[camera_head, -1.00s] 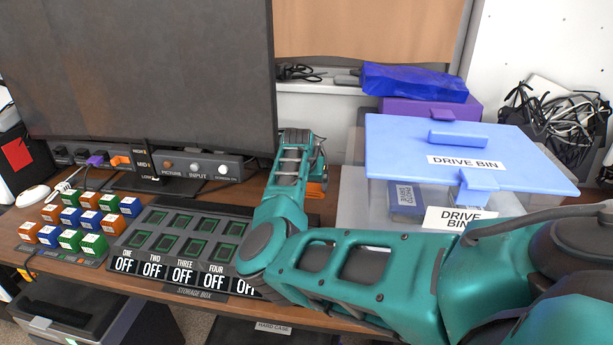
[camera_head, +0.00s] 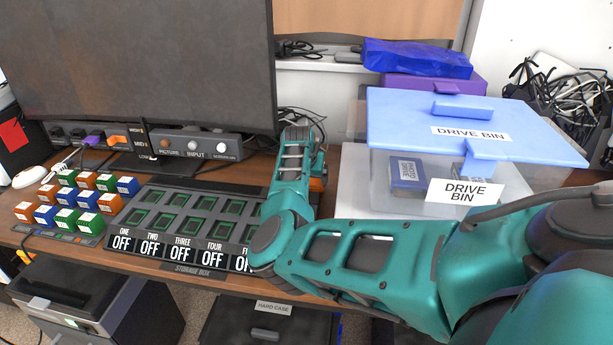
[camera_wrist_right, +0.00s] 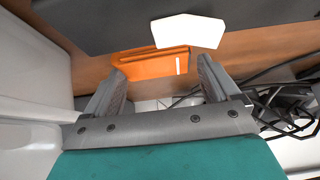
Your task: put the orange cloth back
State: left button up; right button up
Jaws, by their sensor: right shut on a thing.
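In the head view a small orange part (camera_head: 317,184) shows beside my right wrist, right of the storage box. The fingers are hidden there behind my wrist. My left gripper is in neither view.
The storage box (camera_head: 180,267) with its slots lies left of my right arm. The lidded drive bin (camera_head: 400,207) stands right of it. Colored blocks (camera_head: 85,222) fill the left. A monitor (camera_head: 140,60) and control strip (camera_head: 205,145) stand behind. Cables (camera_wrist_right: 285,105) lie near the gripper.

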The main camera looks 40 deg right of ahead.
jog(key=shift+f, duration=0.4)
jog(key=o, duration=1)
jog(key=shift+o, duration=0.2)
